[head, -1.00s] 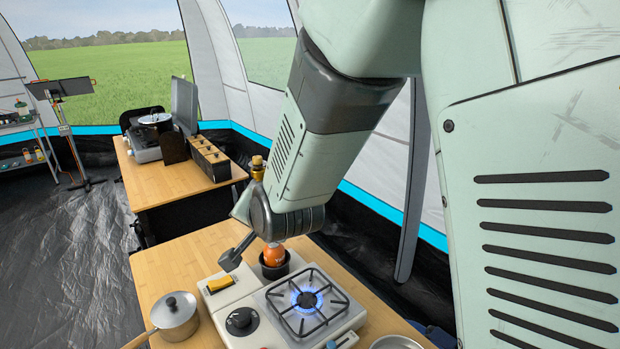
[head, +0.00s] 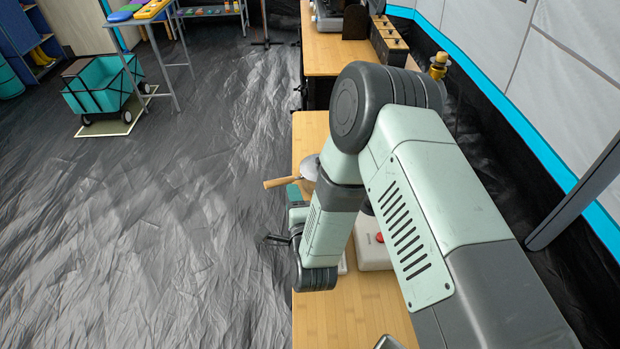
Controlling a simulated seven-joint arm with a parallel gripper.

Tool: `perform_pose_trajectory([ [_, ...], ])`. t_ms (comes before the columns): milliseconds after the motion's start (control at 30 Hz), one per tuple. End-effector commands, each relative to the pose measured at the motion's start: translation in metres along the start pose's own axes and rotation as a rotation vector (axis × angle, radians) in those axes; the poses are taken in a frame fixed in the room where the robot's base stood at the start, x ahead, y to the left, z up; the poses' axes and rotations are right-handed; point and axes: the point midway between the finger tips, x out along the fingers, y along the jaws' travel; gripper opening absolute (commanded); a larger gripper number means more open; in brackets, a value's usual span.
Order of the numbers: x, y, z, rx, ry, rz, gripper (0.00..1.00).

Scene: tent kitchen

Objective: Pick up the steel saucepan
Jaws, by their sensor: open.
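The steel saucepan (head: 309,167) stands on the wooden table (head: 310,132) near its left edge, in the head view. Its wooden handle (head: 280,182) points left, out over the table edge. My arm hides much of the pan, including its right side. My gripper (head: 272,239) is at the lower left end of the arm, nearer the camera than the pan and apart from the handle. Its dark fingers point left, beyond the table edge, and are small in view. It is open and nothing shows between the fingers.
The white stove (head: 372,250) is mostly hidden behind my arm. A second table (head: 335,55) with black boxes (head: 390,45) stands behind. A teal wagon (head: 103,88) stands at the upper left. The black floor (head: 150,240) left of the table is clear.

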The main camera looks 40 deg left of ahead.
Motion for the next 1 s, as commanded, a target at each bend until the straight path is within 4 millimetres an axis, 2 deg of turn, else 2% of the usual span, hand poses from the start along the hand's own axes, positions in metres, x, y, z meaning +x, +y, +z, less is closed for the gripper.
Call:
perform_pose_trajectory([
  [100, 0.021, -0.001, 0.000, -0.002, 0.000, -0.003, 0.49],
  [367, 0.044, -0.002, -0.001, -0.003, 0.000, -0.001, 0.49],
  [633, 0.082, -0.003, -0.005, -0.003, 0.000, -0.001, 0.49],
  [767, 0.090, -0.003, -0.005, -0.003, 0.000, 0.001, 0.49],
  [967, 0.091, -0.003, -0.006, -0.002, 0.001, 0.001, 0.49],
  [1000, 0.091, -0.003, -0.006, -0.003, 0.001, 0.001, 0.46],
])
